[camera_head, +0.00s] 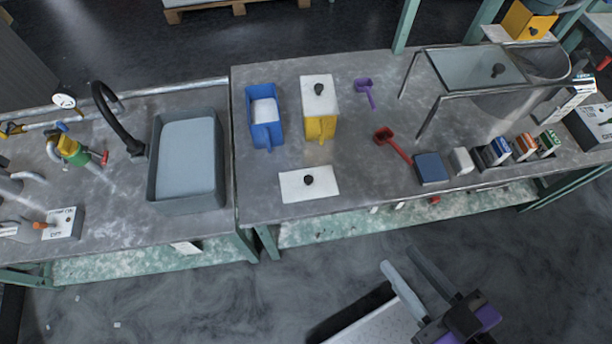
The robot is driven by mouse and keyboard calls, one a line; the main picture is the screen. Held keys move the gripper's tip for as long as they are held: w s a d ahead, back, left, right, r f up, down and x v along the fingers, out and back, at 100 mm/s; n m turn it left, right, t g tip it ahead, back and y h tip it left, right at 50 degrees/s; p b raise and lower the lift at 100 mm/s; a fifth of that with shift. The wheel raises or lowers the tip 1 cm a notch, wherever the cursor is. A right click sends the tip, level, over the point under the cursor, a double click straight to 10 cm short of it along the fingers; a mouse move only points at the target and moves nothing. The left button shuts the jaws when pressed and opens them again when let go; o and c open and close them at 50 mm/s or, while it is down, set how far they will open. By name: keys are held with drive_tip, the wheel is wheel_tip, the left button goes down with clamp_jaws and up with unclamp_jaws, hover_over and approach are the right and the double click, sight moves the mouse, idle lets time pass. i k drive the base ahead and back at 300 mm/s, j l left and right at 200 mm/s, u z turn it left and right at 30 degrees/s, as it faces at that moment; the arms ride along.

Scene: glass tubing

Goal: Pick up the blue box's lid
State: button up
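The blue box (266,136) stands on the grey workbench without a lid on it, and white contents show inside. A flat white lid (325,187) with a black knob (308,180) lies on the bench top in front of the blue box and the yellow box, near the front edge. A similar white lid (318,103) with a black knob sits on the yellow box (320,127). My gripper (398,257) is at the lower right, over the floor in front of the bench. Its two fingers are apart with nothing between them. It is well away from the loose lid.
A purple scoop (364,86) and a red scoop (396,146) lie right of the yellow box. A dark blue block (431,168) and a glass-topped stand (473,68) are further right. A grey sink (187,165) is at left. Bench around the loose lid is clear.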

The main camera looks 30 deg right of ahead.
sight(319, 182)
drive_tip(key=i+u, duration=0.2)
drive_tip(key=u, duration=0.15)
drive_tip(key=i+u, duration=0.15)
drive_tip(key=u, duration=0.2)
drive_tip(key=i+l+u, duration=0.15)
drive_tip(key=u, duration=0.2)
